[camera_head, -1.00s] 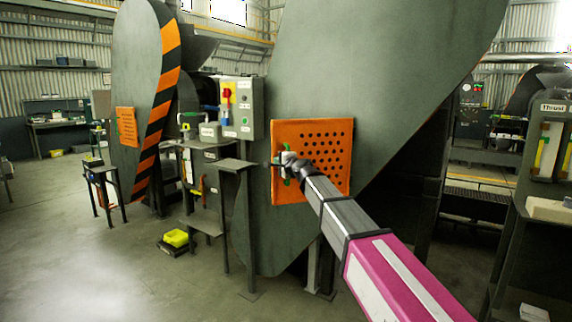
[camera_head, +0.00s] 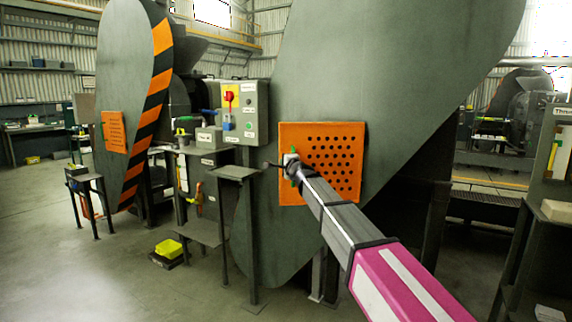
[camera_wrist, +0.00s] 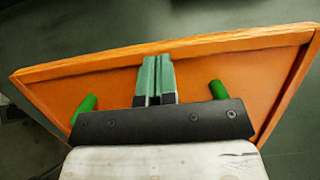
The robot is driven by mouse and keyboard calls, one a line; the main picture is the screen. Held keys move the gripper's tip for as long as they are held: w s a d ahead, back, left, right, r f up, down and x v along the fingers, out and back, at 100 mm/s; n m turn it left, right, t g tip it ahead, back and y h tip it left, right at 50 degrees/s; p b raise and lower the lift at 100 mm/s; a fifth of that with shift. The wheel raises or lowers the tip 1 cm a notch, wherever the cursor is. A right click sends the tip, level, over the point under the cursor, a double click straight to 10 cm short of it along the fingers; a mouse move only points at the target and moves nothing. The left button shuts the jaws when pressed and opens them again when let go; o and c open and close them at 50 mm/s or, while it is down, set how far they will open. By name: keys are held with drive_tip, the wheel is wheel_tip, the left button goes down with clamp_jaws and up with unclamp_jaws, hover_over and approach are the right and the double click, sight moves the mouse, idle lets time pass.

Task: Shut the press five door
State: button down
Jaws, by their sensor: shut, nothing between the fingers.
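An orange perforated door (camera_head: 335,165) sits low on the large grey guard of the nearer press in the head view. I cannot read a press number. In the wrist view the door (camera_wrist: 100,70) is a wide orange panel with a raised rim, seen at a steep slant. My gripper (camera_head: 290,165) is at the door's left edge, partly hidden by my arm. In the wrist view its two green fingers (camera_wrist: 157,65) are together and empty, in front of the orange panel. I cannot tell whether they touch it, or whether the door is fully flush.
A grey control box (camera_head: 245,110) with a red and yellow switch stands left of the door. A narrow stand (camera_head: 236,172) is below it. A yellow container (camera_head: 169,248) is on the floor. A second press guard (camera_head: 125,60) stands further left. Floor at the left front is clear.

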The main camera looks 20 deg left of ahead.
drive_tip(key=shift+w+d, duration=0.2)
drive_tip(key=shift+w, duration=0.05)
idle(0.3)
